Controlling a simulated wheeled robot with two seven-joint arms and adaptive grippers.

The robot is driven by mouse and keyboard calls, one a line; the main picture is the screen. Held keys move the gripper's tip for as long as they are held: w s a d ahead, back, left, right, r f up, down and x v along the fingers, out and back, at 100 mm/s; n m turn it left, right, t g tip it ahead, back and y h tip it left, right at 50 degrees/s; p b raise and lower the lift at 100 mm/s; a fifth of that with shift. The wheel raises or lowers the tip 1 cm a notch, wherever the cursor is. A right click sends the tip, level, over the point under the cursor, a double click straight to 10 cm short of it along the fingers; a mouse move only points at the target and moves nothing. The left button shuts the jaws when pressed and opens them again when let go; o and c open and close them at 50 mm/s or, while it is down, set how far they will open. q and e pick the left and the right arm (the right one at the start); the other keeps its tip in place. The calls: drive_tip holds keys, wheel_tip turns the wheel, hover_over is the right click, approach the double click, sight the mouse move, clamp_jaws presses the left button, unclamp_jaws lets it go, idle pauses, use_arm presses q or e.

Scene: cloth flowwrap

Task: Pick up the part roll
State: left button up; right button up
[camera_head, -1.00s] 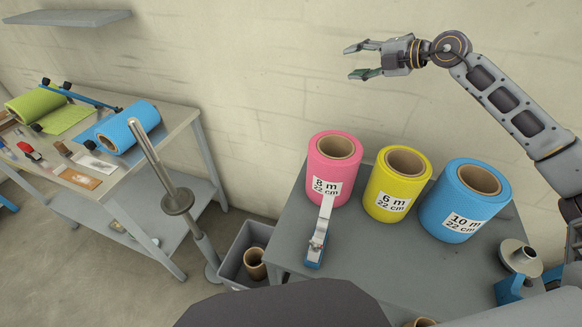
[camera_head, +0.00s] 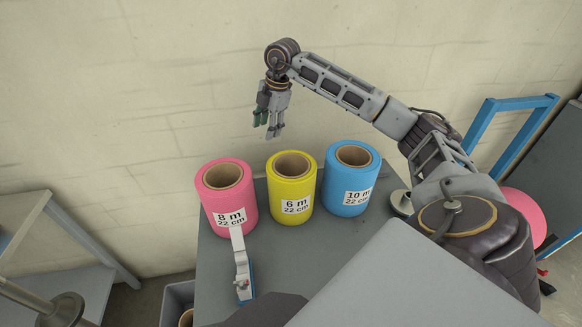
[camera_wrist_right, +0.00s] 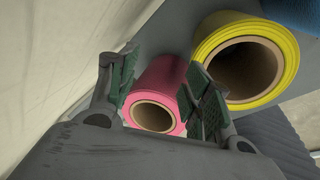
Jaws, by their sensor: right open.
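Three upright rolls stand in a row on a grey table (camera_head: 215,262): a pink roll (camera_head: 236,205) labelled 8 m, a yellow roll (camera_head: 291,200) labelled 6 m, and a blue roll (camera_head: 349,197) labelled 10 m. Each has a hollow brown core. Which is the part roll I cannot tell. My right gripper (camera_head: 266,132) is open and empty, fingers pointing down, above and behind the yellow and pink rolls. In the right wrist view the pink roll (camera_wrist_right: 160,80) shows between the open fingers (camera_wrist_right: 163,90), and the yellow roll (camera_wrist_right: 285,65) lies to the right. My left gripper is out of view.
A grey-and-blue hand tool (camera_head: 243,270) lies in front of the pink roll. A metal disc fitting (camera_head: 400,202) stands right of the blue roll. A grey bin (camera_head: 175,300) is at the table's left. The wall is close behind the rolls.

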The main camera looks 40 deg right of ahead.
sight(286, 153)
drive_tip(key=s+d+m, duration=0.1)
drive_tip(key=s+m+g+h, duration=0.1)
drive_tip(key=s, duration=0.1)
drive_tip(key=s+d+m+g, duration=0.1)
drive_tip(key=m, duration=0.1)
drive_tip(key=shift+s+d+f, duration=0.3)
drive_tip(key=shift+s+f, duration=0.05)
drive_tip(key=shift+f, duration=0.05)
drive_tip(key=shift+s+d+m+g, duration=0.1)
drive_tip(key=shift+s+m+g, duration=0.1)
drive_tip(key=shift+m+g, duration=0.15)
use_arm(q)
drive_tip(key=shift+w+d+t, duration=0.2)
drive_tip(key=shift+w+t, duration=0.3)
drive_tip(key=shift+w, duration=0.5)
use_arm(e)
drive_tip(key=shift+m, duration=0.65)
drive_tip(key=shift+f, duration=0.1)
drive_tip(key=shift+f, duration=4.2)
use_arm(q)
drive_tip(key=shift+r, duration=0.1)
use_arm(e)
drive_tip(key=shift+f, duration=0.1)
